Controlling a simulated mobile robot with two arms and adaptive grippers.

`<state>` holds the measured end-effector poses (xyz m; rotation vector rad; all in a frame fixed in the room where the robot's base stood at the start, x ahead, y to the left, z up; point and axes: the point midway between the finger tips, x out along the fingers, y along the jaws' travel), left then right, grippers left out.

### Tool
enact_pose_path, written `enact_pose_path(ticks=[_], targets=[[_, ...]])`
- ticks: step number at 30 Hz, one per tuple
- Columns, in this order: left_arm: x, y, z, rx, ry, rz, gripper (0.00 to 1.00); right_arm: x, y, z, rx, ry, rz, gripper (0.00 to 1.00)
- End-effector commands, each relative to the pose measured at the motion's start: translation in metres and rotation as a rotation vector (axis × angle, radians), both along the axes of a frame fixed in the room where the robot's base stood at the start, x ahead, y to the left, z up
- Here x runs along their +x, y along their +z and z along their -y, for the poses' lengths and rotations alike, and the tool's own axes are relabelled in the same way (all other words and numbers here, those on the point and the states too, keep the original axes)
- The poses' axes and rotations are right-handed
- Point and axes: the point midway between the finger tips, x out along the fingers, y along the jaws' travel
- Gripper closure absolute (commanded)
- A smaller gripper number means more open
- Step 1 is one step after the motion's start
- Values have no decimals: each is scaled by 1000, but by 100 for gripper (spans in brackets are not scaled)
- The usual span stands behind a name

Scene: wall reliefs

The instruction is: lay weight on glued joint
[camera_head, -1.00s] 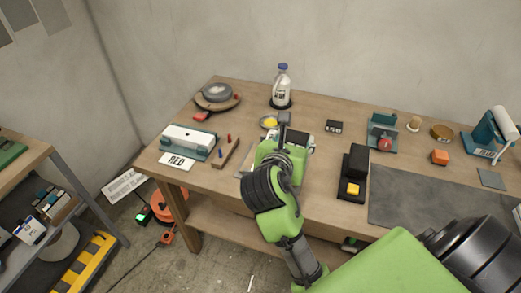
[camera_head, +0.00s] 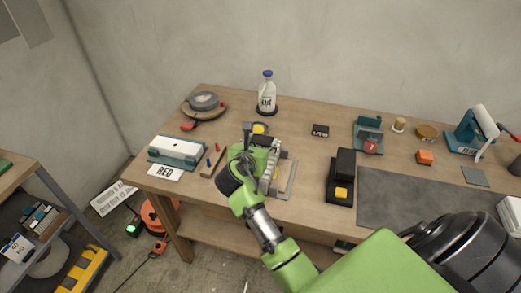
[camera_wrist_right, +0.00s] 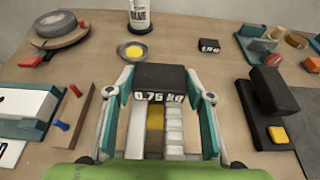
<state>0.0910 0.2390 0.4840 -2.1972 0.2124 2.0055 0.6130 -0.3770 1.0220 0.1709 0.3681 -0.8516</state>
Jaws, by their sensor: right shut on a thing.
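My right gripper (camera_head: 247,145) is over the left-middle of the bench. In the right wrist view its teal fingers (camera_wrist_right: 160,95) are shut on a black weight (camera_wrist_right: 160,80) marked 0.75 kg. Directly below and in front of the weight lie pale and yellow-brown strips (camera_wrist_right: 155,130), seemingly the glued joint, partly hidden by the weight and fingers. In the head view a pale stepped piece (camera_head: 270,165) with a grey frame (camera_head: 290,178) shows just right of the gripper. I cannot tell whether the weight touches the strips. My left gripper is not in view.
A bottle (camera_head: 267,93) and yellow dish (camera_head: 260,128) are behind. A black stand (camera_head: 341,172) is right, near a bare grey mat (camera_head: 415,205).

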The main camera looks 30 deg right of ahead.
Motion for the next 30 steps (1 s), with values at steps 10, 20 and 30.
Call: enact_pose_path(ticks=[10,20,30], targets=[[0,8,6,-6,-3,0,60,3,-30,1,-3,2,4,98],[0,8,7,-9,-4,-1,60,3,-33,1,-4,2,3,98],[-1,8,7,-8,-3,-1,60,3,-42,0,-4,2,3,98]])
